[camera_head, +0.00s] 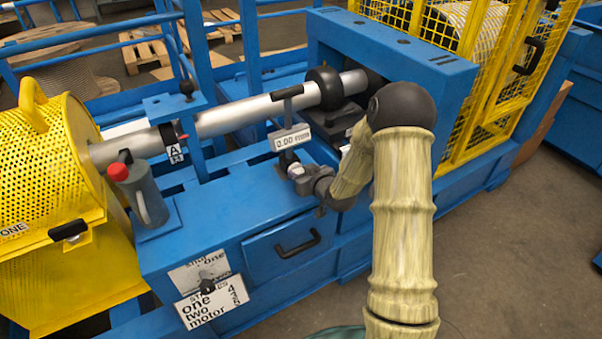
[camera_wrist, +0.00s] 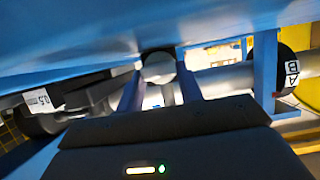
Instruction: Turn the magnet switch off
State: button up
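My gripper (camera_head: 292,170) is at the blue machine, just under the small digital readout (camera_head: 290,138) that shows 0.00. In the wrist view my gripper's two dark fingers (camera_wrist: 160,92) are apart, with a bright gap between them. A pale round knob-like part (camera_wrist: 158,68) shows between the fingertips; I cannot tell whether they touch it. No label marks it, so I cannot tell for sure that it is the magnet switch. In the head view my wrist and forearm hide part of this area.
A silver shaft (camera_head: 235,115) with a black collar (camera_head: 325,87) runs above. A yellow mesh guard (camera_head: 40,165) stands left and a yellow cage (camera_head: 490,60) at the back right. A grey can with a red cap (camera_head: 147,200) stands on the left ledge. The floor at right is clear.

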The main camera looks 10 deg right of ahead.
jog(key=shift+f+b, duration=0.1)
jog(key=shift+b, duration=0.35)
jog(key=n+b, duration=0.1)
jog(key=b, duration=0.1)
jog(key=n+h+b, duration=0.1)
jog(key=b, duration=0.1)
jog(key=shift+s+a+f+t+h, duration=0.1)
jog(key=shift+a+f+t+h, duration=0.05)
jog(key=shift+a+t+h, duration=0.2)
jog(key=shift+n+t+h+b, duration=0.25)
jog(key=shift+n+h+b, duration=0.1)
jog(key=shift+n+b, duration=0.75)
jog(key=o, duration=1)
jog(key=shift+r+p, duration=0.25)
jog(key=shift+p, duration=0.1)
